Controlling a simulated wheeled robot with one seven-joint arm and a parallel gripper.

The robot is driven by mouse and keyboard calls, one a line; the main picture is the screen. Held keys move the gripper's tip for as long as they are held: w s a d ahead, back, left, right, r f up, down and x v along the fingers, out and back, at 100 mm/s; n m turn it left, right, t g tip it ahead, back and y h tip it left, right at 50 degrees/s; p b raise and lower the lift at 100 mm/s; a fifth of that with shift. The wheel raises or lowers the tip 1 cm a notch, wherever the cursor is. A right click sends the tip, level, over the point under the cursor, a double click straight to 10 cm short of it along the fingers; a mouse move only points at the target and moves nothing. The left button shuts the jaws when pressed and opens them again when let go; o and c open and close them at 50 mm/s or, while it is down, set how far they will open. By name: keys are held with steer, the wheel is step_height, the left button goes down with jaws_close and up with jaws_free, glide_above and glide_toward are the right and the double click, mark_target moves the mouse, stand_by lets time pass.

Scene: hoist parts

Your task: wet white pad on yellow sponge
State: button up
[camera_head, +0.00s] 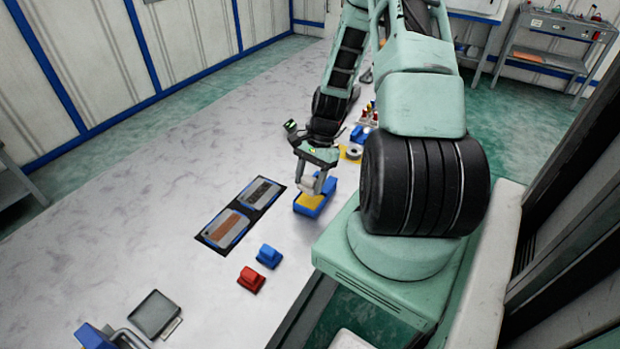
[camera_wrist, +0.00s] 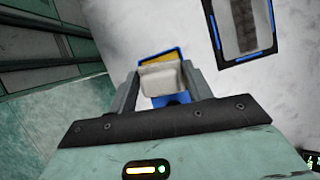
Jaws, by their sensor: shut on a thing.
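My gripper (camera_head: 318,180) is above the work surface, at a blue tray that holds the yellow sponge. The yellow sponge (camera_head: 309,202) shows at the near end of the blue tray (camera_head: 314,211). In the wrist view my gripper (camera_wrist: 162,80) is shut on the white pad (camera_wrist: 163,78), which sits between the two fingers. The sponge's yellow (camera_wrist: 158,57) and the tray's blue (camera_wrist: 171,100) show around the pad. The pad is over the sponge; I cannot tell whether they touch.
A dark mat with two framed plates (camera_head: 242,212) lies left of the tray. A blue block (camera_head: 269,256) and a red block (camera_head: 251,280) stand nearer. A grey tray (camera_head: 155,314) lies at the near left. Several small items crowd behind my gripper. The left of the table is clear.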

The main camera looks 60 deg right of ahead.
mark_target(309, 200)
steer(key=shift+f+b, duration=1.4)
steer(key=shift+f, duration=0.8)
steer(key=shift+f, duration=0.2)
stand_by(0.3)
step_height(309, 200, up, 7)
steer(key=p, duration=0.6)
steer(key=shift+r, duration=0.1)
stand_by(1.0)
steer(key=w+a+f+n+g+h+b, duration=0.1)
steer(key=w+a+n, duration=0.2)
steer(key=a+n, duration=0.3)
steer(key=w+a+f+n+g+h+b, duration=0.1)
steer(key=w+a+n+g+h, duration=0.1)
steer(key=a+n, duration=0.4)
steer(key=w+a+f+n+g+h+b, duration=0.1)
steer(key=w+a+f+n, duration=0.1)
steer(key=w+a+n, duration=0.3)
steer(key=shift+a+n+g+b, duration=0.3)
steer(key=shift+a+n+b, duration=0.1)
steer(key=shift+a+n, duration=0.55)
steer(key=shift+a, duration=0.1)
